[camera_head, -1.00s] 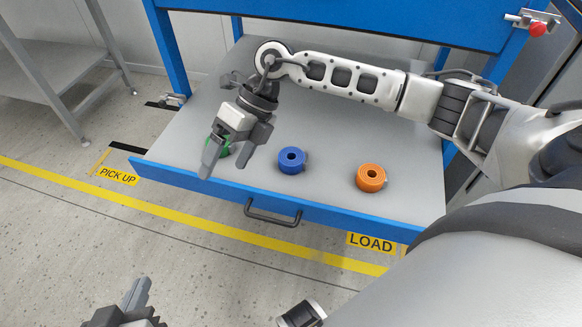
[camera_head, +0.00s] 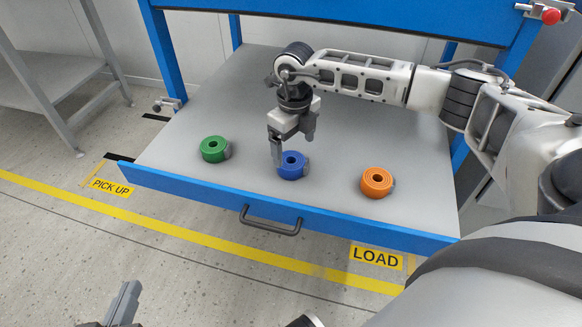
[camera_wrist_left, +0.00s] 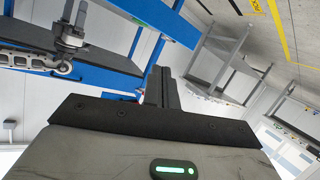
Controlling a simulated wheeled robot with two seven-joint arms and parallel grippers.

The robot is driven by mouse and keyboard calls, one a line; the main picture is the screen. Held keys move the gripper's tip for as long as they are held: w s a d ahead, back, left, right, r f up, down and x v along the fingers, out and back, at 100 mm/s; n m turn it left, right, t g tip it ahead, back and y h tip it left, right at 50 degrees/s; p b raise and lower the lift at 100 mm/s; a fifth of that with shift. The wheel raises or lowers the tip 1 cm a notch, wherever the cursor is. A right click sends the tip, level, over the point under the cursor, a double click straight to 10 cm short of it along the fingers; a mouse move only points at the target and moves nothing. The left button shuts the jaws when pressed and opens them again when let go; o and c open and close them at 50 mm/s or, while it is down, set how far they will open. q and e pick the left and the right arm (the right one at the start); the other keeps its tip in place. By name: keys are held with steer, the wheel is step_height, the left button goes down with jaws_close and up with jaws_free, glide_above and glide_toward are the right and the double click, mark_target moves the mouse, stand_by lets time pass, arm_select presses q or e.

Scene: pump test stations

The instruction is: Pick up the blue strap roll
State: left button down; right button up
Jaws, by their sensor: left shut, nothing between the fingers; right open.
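The blue strap roll (camera_head: 292,171) lies flat on the grey shelf, between the green roll (camera_head: 213,150) and the orange roll (camera_head: 377,184). My right gripper (camera_head: 292,150) points down at the blue roll with its fingers apart. One finger is at the roll's left edge and the other shows behind and to its right. I cannot tell whether either touches it. My left gripper (camera_head: 125,302) is at the lower left, over the floor, away from the shelf. In the left wrist view its fingers (camera_wrist_left: 160,88) are together with nothing between them.
The shelf (camera_head: 180,187) has a blue front edge with a dark handle (camera_head: 271,222). A red button (camera_head: 551,16) is on the frame at the upper right. A grey table (camera_head: 50,72) stands at the left. The shelf is clear behind the rolls.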

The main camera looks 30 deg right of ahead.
mark_target(291, 161)
steer(key=shift+a+f, duration=0.15)
steer(key=shift+f, duration=0.45)
steer(key=f, duration=0.1)
steer(key=f+b, duration=0.2)
steer(key=shift+a+f, duration=0.25)
steer(key=shift+f, duration=0.35)
steer(key=shift+r, duration=0.1)
steer(key=c, duration=1.1)
arm_select(q)
steer(key=shift+w+d+r+n+t+h, duration=0.2)
steer(key=shift+d+r+n+t+h, duration=0.1)
steer(key=shift+d+r+t, duration=0.1)
